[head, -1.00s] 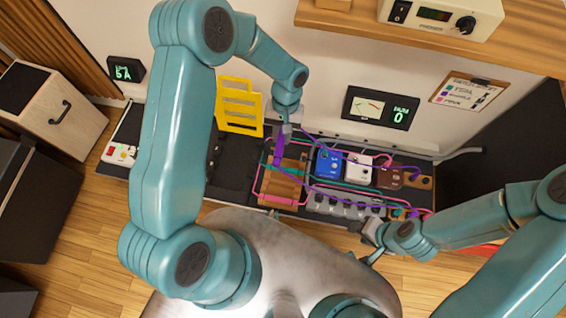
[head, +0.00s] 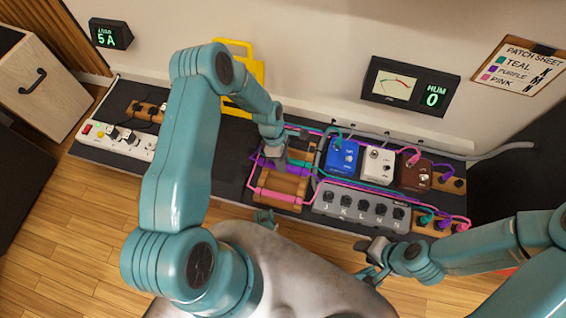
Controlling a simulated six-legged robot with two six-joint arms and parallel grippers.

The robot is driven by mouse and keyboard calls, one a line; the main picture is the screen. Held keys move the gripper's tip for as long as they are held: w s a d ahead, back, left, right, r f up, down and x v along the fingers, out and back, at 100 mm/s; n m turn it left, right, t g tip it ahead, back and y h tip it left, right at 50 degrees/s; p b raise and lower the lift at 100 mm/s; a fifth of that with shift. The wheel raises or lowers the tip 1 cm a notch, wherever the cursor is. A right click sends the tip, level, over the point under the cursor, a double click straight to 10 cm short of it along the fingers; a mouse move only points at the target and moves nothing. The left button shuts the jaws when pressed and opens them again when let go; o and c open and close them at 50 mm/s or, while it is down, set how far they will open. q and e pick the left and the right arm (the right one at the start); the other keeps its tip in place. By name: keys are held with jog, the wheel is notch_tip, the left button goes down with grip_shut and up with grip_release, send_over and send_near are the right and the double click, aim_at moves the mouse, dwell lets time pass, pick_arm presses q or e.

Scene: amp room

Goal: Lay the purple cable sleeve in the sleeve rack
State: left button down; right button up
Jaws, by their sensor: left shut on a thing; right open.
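The wooden sleeve rack (head: 283,183) lies on the dark board in the head view, with the pink cable along its near part and the teal cable at its far part. My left gripper (head: 273,158) is shut on the purple cable sleeve (head: 262,162), low at the rack's left side. The gripper hides much of the sleeve, so I cannot tell whether it touches the rack. Purple cable runs from there toward the right. My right gripper (head: 370,262) is open and empty, in front of the board's near edge.
Blue (head: 341,158), white (head: 377,165) and brown (head: 411,174) pedals stand right of the rack. A grey switch unit (head: 360,206) stands in front of them. A white power strip (head: 118,140) is at the left. A yellow stand (head: 246,92) is behind my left arm.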

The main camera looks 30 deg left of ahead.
pick_arm(q)
jog(key=shift+f+b, duration=2.7)
jog(key=shift+f, duration=0.95)
jog(key=shift+f+b, duration=0.75)
jog(key=shift+f, duration=0.15)
pick_arm(e)
notch_tip(320, 180, down, 7)
jog(key=w+d, duration=0.1)
jog(key=w, duration=0.1)
jog(key=shift+w+r+t, duration=0.15)
jog(key=shift+t, duration=0.25)
pick_arm(q)
jog(key=c, duration=0.9)
grip_release()
jog(key=shift+r, duration=0.1)
pick_arm(e)
jog(key=shift+r, duration=0.1)
pick_arm(q)
jog(key=p+v, duration=0.6)
jog(key=v, duration=1)
jog(key=shift+r, duration=0.1)
pick_arm(e)
jog(key=shift+g, duration=0.4)
jog(key=r, duration=0.1)
jog(key=s+r, duration=0.1)
jog(key=r, duration=0.1)
jog(key=s+a+r, duration=0.1)
jog(key=r, duration=0.1)
jog(key=shift+r, duration=0.25)
